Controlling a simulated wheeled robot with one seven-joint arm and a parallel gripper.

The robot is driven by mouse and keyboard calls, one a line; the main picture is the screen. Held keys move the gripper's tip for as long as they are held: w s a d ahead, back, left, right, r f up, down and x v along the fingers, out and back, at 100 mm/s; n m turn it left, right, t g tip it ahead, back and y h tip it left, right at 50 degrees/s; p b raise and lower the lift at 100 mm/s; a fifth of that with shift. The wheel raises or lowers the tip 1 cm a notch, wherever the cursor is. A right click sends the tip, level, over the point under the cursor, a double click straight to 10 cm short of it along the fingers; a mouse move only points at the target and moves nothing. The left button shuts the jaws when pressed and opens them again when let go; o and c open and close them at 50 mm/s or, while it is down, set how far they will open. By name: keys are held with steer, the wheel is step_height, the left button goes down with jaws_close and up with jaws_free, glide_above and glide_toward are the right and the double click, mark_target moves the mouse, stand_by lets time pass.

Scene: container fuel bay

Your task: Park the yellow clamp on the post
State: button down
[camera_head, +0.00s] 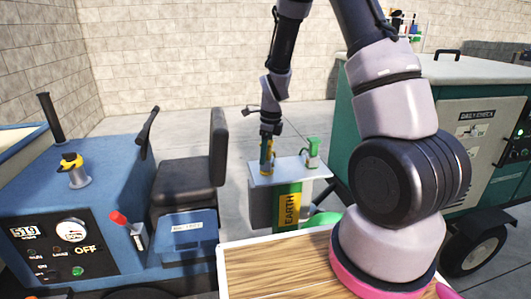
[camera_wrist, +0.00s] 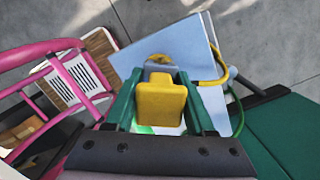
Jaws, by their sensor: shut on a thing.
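The yellow clamp (camera_head: 266,157) is in my gripper (camera_head: 268,146), upright over the left part of the pale top of the stand marked EARTH (camera_head: 289,210). In the wrist view the yellow clamp (camera_wrist: 158,103) sits between the two green fingers of my gripper (camera_wrist: 158,88), which are shut on it. I cannot tell whether the clamp touches the stand. A green clamp (camera_head: 313,150) stands at the right of the stand top.
A blue tractor (camera_head: 80,200) with a black seat (camera_head: 190,180) stands left; a yellow-collared fitting (camera_head: 71,163) is on its hood. A green cabinet (camera_head: 475,140) on wheels stands right. A yellow cable (camera_wrist: 217,72) and a green cable (camera_wrist: 238,112) run beside the stand top.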

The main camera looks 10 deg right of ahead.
steer(key=shift+f, duration=0.1)
steer(key=shift+c, duration=0.9)
jaws_free()
steer(key=r, duration=0.7)
steer(key=d+r, duration=0.1)
steer(key=r, duration=0.2)
steer(key=shift+s+d+r, duration=0.1)
steer(key=shift+s+r, duration=0.2)
steer(key=shift+r, duration=0.05)
steer(key=shift+r, duration=0.1)
